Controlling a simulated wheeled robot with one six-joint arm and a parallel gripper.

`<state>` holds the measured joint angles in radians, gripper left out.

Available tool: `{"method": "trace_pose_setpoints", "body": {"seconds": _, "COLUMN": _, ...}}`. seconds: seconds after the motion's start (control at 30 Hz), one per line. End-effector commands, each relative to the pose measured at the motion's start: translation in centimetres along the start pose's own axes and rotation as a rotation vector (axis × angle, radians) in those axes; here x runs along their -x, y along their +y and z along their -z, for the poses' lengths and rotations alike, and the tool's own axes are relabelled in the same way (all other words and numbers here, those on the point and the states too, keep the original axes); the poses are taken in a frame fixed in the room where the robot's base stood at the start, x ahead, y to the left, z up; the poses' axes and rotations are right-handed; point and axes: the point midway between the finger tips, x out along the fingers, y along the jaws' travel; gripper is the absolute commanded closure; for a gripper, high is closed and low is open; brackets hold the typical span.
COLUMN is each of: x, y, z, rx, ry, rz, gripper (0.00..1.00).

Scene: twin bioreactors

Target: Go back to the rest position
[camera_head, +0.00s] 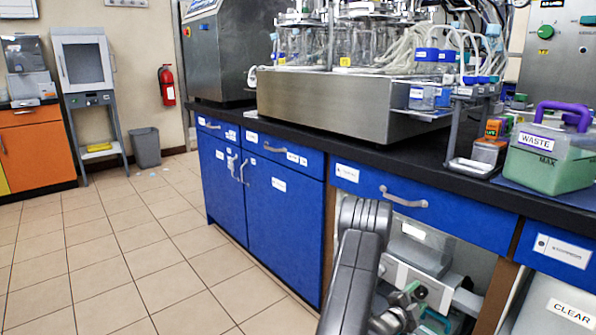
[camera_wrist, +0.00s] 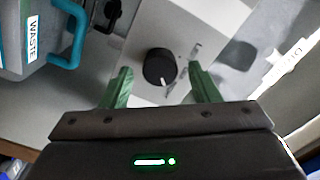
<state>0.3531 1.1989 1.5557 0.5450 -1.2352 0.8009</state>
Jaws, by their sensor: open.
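My gripper shows in the wrist view (camera_wrist: 160,90) with its two green fingers spread apart and nothing between them. Beyond the fingers is a pale panel (camera_wrist: 140,35) with a black knob (camera_wrist: 158,67); I cannot tell whether the fingers touch anything. In the head view my grey arm reaches down in front of the open bay under the bench, and my gripper (camera_head: 412,293) is partly hidden there by the arm. Pale equipment (camera_head: 425,250) stands inside that bay.
A black bench (camera_head: 310,140) over blue cabinets (camera_head: 285,210) runs across the right side. It carries glass vessels on a steel base (camera_head: 330,105) and a green waste container (camera_head: 550,160). In the wrist view, a container with a teal handle (camera_wrist: 68,45) is at upper left. Tiled floor (camera_head: 130,250) is free at left.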

Motion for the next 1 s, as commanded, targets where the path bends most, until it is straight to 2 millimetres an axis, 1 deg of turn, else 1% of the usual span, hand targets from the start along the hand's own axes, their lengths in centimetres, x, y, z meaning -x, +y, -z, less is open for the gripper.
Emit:
{"method": "trace_pose_setpoints", "body": {"seconds": 0.03, "x": -0.40, "y": -0.02, "z": 0.01, "rx": 0.021, "ry": 0.001, "rz": 0.001, "gripper": 0.44}}
{"method": "trace_pose_setpoints", "body": {"seconds": 0.4, "x": -0.16, "y": -0.49, "z": 0.24, "rx": 0.338, "ry": -0.002, "rz": -0.001, "gripper": 0.44}}
{"method": "trace_pose_setpoints", "body": {"seconds": 1.0, "x": -0.13, "y": -0.56, "z": 0.18, "rx": 0.766, "ry": -0.001, "rz": 0.000, "gripper": 0.44}}
